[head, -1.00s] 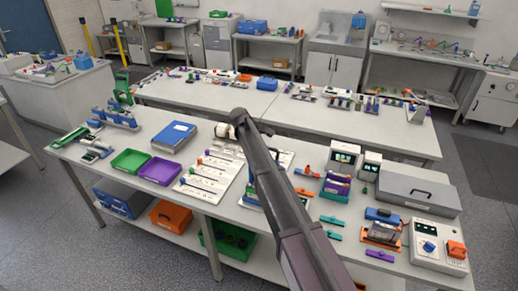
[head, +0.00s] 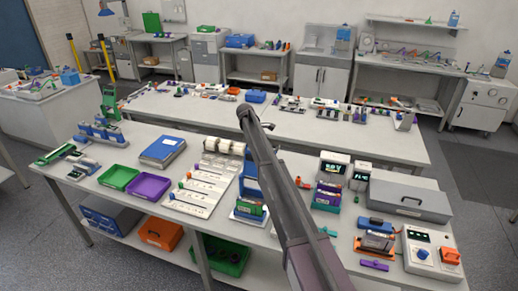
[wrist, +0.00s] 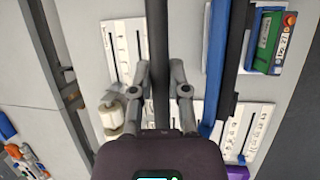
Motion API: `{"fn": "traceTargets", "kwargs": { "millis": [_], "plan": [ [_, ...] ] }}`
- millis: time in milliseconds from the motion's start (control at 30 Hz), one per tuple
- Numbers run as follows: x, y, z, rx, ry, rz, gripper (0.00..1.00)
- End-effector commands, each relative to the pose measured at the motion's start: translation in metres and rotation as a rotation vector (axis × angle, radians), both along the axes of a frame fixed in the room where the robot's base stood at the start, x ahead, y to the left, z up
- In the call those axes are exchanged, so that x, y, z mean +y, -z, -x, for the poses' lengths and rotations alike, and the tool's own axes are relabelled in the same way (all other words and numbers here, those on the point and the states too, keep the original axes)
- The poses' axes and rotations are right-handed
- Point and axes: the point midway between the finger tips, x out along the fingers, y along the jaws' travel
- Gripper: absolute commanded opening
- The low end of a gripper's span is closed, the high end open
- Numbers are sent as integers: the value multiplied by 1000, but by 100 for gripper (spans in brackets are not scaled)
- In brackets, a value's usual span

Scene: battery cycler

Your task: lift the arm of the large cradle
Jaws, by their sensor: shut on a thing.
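The large cradle (head: 248,210) stands on the front bench, partly behind my arm in the head view. It holds a green and blue cell, which shows at the upper right of the wrist view (wrist: 271,40). The cradle's blue arm (head: 251,176) stands raised above the base. Its long blue side also runs down the wrist view (wrist: 216,75), right of my fingers. My gripper (wrist: 161,68) is closed about a dark bar (wrist: 157,30) that seems to belong to this arm. In the head view my own arm hides most of the grip.
White slotted trays (head: 200,190) lie left of the cradle, with white rolls (head: 224,146) behind them. A cell rack (head: 328,196) and small display units (head: 333,168) stand to the right. A grey case (head: 408,197) lies farther right.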

Motion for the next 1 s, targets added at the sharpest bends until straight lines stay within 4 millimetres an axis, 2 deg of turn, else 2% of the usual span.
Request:
{"fn": "traceTargets", "kwargs": {
  "millis": [200, 700, 733, 800, 833, 1000],
  "plan": [
    [-3, 9, -12, 3, 0, -2, 0],
    [-5, 10, -16, 0, 1, -1, 0],
    [-5, 10, -16, 0, 1, -1, 30],
    [-6, 10, -16, 1, 2, -2, 51],
    [-6, 10, -16, 1, 2, -2, 57],
    [-5, 10, -15, 2, 2, -2, 57]
  ]
}}
